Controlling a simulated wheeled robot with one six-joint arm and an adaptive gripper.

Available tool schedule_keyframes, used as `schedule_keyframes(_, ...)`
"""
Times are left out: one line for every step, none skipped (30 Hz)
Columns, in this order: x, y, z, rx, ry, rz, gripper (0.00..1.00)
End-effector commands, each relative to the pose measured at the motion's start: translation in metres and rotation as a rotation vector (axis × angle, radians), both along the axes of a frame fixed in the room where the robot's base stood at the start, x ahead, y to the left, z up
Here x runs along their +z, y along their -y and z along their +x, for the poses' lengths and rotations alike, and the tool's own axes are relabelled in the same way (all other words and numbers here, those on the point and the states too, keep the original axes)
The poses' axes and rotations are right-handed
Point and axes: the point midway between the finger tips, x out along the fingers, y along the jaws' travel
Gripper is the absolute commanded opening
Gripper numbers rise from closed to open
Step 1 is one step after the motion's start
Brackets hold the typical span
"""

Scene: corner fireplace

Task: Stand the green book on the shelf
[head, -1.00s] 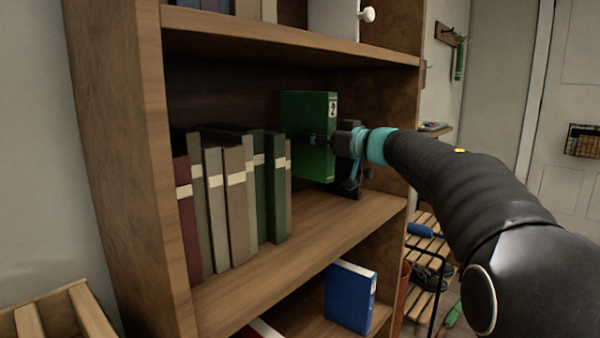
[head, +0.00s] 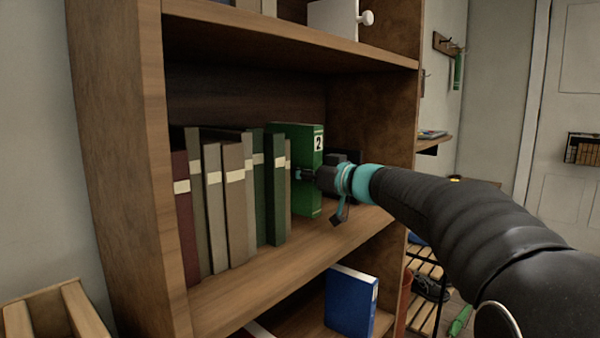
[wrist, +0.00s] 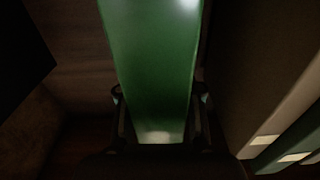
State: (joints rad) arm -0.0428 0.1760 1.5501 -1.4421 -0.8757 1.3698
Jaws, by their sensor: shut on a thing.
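The green book (head: 308,160), with a white label marked 2, is upright on the middle shelf (head: 290,255), just right of the row of standing books (head: 235,195). My gripper (head: 308,175) is shut on its spine edge from the right front. In the wrist view the green book (wrist: 155,70) fills the middle between my fingers (wrist: 160,125). Its lower edge is close to the shelf board; I cannot tell whether it touches. A narrow gap or light contact with the last book of the row is hard to judge.
The upper shelf (head: 300,38) is overhead. A blue book (head: 350,300) stands on the lower shelf. Free shelf room lies in front of the books.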

Motion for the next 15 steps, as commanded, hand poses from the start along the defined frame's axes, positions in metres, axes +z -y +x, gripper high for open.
schedule_keyframes(0.001, 0.0, 0.0, 0.0, 0.001, 0.002, 0.0)
schedule_keyframes(0.0, 0.0, 0.0, 0.0, 0.001, 0.001, 0.0)
schedule_keyframes(-0.001, 0.0, 0.0, 0.0, 0.0, 0.001, 0.0)
schedule_keyframes(-0.002, 0.0, 0.0, 0.0, 0.0, 0.001, 0.0)
schedule_keyframes(-0.003, 0.0, 0.0, 0.0, 0.0, 0.001, 0.0)
schedule_keyframes(-0.004, 0.0, 0.0, 0.0, 0.0, 0.003, 0.0)
schedule_keyframes(-0.004, 0.0, 0.0, 0.0, 0.0, 0.002, 0.0)
schedule_keyframes(-0.005, 0.0, 0.0, 0.0, 0.0, 0.002, 0.0)
schedule_keyframes(-0.006, 0.0, 0.0, 0.0, 0.0, 0.002, 0.0)
schedule_keyframes(-0.007, 0.0, 0.0, 0.0, 0.001, 0.002, 0.0)
schedule_keyframes(-0.007, 0.0, 0.0, 0.0, 0.001, 0.002, 0.0)
schedule_keyframes(-0.008, 0.0, 0.0, 0.0, 0.001, 0.001, 0.0)
schedule_keyframes(-0.009, 0.0, 0.0, 0.0, 0.001, 0.001, 0.0)
schedule_keyframes(-0.01, 0.0, 0.0, 0.0, 0.001, 0.001, 0.0)
schedule_keyframes(-0.011, 0.0, 0.0, 0.0, 0.001, 0.001, 0.0)
